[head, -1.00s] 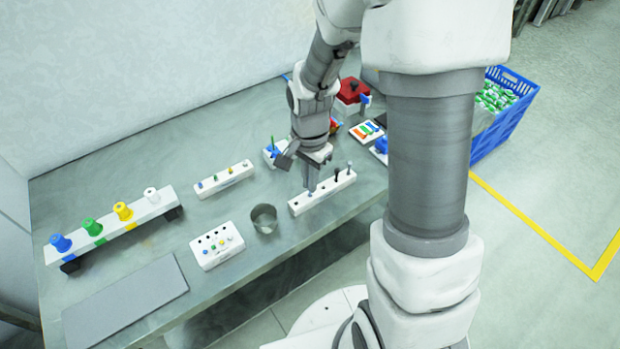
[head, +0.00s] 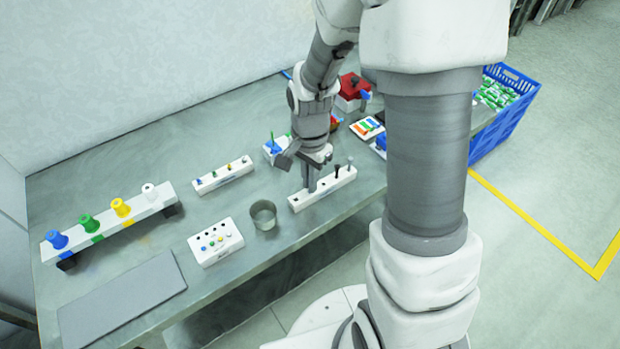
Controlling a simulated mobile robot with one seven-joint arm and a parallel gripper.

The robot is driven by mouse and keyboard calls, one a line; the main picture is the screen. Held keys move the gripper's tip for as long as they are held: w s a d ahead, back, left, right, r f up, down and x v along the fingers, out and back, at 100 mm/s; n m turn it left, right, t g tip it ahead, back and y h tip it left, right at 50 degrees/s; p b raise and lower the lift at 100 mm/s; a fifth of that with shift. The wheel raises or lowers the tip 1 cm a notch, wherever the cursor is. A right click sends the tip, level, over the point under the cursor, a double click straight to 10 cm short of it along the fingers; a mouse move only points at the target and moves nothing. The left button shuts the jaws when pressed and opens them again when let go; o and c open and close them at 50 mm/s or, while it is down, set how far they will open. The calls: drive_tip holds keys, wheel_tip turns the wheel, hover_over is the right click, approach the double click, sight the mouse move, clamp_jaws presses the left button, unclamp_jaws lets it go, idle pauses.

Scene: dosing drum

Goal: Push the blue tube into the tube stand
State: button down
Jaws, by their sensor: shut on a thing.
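My gripper (head: 311,187) points down at a long white block with a row of holes, which I take as the tube stand (head: 325,195). Its fingers are shut on a thin piece at the middle of the block. The fingers hide nearly all of that piece, so its colour and depth in the block cannot be told now; I take it as the blue tube. Two dark or grey upright pins (head: 337,172) stand in the block's right part. A dark hole shows near its left end.
A metal cup (head: 263,215) stands just left of the block. A white block with coloured dots (head: 216,241), a block with small coloured pegs (head: 223,175) and a rack with coloured stoppers (head: 130,222) lie further left. A grey mat (head: 122,305) lies front left.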

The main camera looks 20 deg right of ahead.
drive_tip(key=c, duration=0.9)
unclamp_jaws()
drive_tip(key=shift+r, duration=0.1)
wheel_tip(320, 180, up, 17)
drive_tip(key=shift+r+p, duration=0.15)
drive_tip(key=shift+p, duration=1)
drive_tip(key=s+r+n+t, duration=0.2)
drive_tip(key=s+n, duration=0.1)
drive_tip(key=s, duration=0.1)
drive_tip(key=s+r+n+t, duration=0.1)
drive_tip(key=s+r+n, duration=0.2)
drive_tip(key=s+n, duration=0.1)
drive_tip(key=s+r+n+t, duration=0.2)
drive_tip(key=s+r+n, duration=0.1)
drive_tip(key=s, duration=0.3)
drive_tip(key=shift+n+t, duration=0.3)
drive_tip(key=shift+n, duration=0.4)
